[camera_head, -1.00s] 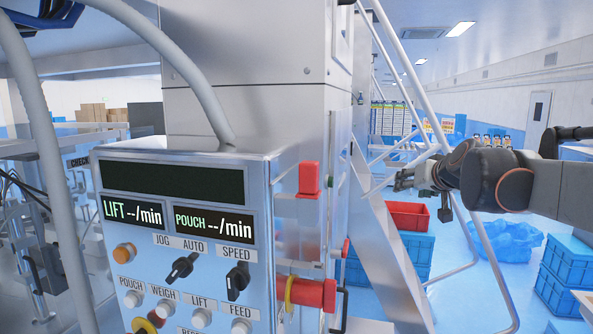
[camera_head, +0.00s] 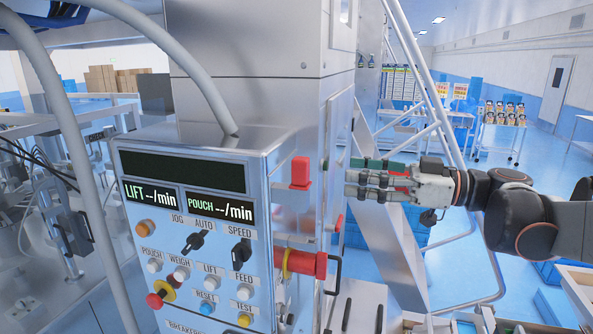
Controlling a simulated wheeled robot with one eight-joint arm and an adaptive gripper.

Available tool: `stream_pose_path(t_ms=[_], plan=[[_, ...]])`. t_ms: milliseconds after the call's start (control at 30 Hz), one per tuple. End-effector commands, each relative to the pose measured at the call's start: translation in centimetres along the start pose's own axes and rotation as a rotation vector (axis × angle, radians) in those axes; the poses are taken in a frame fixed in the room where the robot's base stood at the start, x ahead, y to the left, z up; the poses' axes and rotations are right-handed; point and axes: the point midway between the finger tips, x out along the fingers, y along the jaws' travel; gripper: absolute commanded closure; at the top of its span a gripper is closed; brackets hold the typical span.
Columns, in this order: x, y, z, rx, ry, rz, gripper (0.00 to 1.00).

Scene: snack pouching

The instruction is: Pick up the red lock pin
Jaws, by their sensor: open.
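Several red parts sit on the right side of the steel control cabinet (camera_head: 190,190), and I cannot tell for certain which is the lock pin. A red block (camera_head: 300,172) is near the cabinet's top corner. A red cylinder (camera_head: 303,262) with a yellow ring sticks out lower down. A small red piece (camera_head: 338,222) shows further back on the machine's side. My gripper (camera_head: 350,183) is open, with its fingers pointing left at the machine's side panel. It is right of the red block with a gap in the picture; nothing is seen held.
A black handle (camera_head: 336,272) stands beside the red cylinder. Grey frame tubes (camera_head: 425,70) rise behind my gripper. Blue crates (camera_head: 413,232) stand on the floor behind, with red showing past my fingers. Wooden-edged trays (camera_head: 580,290) are at the lower right.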

Motion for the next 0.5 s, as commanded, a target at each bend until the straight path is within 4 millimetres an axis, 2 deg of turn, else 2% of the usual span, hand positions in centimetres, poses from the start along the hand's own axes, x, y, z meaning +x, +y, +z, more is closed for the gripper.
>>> stream_pose_path(t_ms=[33, 200, 333, 500], plan=[[1.2, -0.1, -0.1, 0.001, -0.001, -0.004, 0.52], [4.3, -0.1, -0.1, 0.002, -0.001, -0.003, 0.52], [5.9, -0.1, -0.1, 0.003, -0.002, -0.002, 0.52], [6.8, -0.1, 0.0, 0.003, -0.002, 0.000, 0.52]])
